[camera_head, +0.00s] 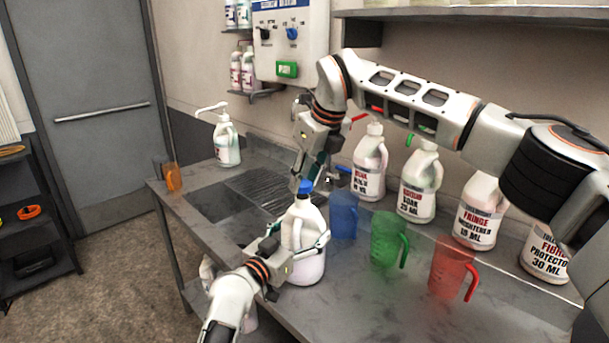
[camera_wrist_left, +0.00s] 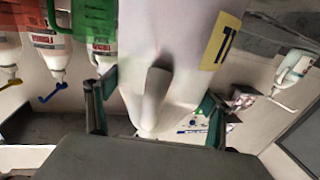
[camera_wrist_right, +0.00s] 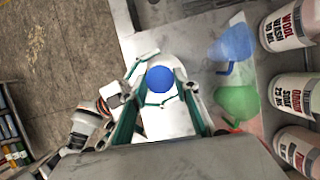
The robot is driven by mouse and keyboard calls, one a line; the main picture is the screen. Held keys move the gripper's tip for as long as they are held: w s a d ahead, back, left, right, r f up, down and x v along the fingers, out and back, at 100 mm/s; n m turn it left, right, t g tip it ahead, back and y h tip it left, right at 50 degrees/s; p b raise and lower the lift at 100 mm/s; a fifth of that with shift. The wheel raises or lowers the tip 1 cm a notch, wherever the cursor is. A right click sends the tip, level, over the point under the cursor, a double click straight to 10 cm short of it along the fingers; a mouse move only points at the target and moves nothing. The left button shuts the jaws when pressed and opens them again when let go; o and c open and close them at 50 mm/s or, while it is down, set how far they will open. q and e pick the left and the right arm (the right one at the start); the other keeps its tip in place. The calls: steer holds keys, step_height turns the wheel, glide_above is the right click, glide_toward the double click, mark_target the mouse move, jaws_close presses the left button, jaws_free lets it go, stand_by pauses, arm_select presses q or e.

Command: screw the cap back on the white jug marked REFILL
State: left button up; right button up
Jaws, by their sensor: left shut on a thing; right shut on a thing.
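The white jug (camera_head: 303,262) stands upright at the front edge of the steel counter. A yellow label shows in part on the jug in the left wrist view (camera_wrist_left: 178,35); I cannot read REFILL on it. My left gripper (camera_head: 294,249) is shut on the jug, its fingers on either side around the handle (camera_wrist_left: 152,102). The blue cap (camera_head: 305,187) is at the top of the jug. My right gripper (camera_head: 308,176) comes down from above and is shut on the cap, which shows between its fingers in the right wrist view (camera_wrist_right: 160,79). Whether the cap touches the neck, I cannot tell.
Blue (camera_head: 343,214), green (camera_head: 388,240) and red (camera_head: 452,268) measuring jugs stand to the right of the jug. Several labelled white bottles (camera_head: 418,190) line the wall. A pump bottle (camera_head: 227,145) and an orange cup (camera_head: 172,178) are at the far left, beyond the sink (camera_head: 222,207).

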arm_select(q)
steer(key=shift+d, duration=0.1)
stand_by(0.4)
arm_select(e)
steer(key=shift+f, duration=0.85)
steer(key=shift+f, duration=0.55)
arm_select(q)
steer(key=c, duration=0.6)
steer(key=shift+f, duration=0.1)
arm_select(e)
steer(key=m, duration=0.2)
steer(key=m+h, duration=0.1)
steer(key=m, duration=0.1)
steer(key=m+t+h, duration=0.1)
steer(key=shift+s+a+m, duration=0.15)
steer(key=shift+a+m, duration=0.15)
steer(key=shift+m, duration=0.1)
steer(key=m+h, duration=0.1)
steer(key=m, duration=0.3)
steer(key=shift+a+h, duration=0.1)
steer(key=shift+h, duration=0.2)
steer(key=o, duration=0.8)
steer(key=shift+c, duration=0.2)
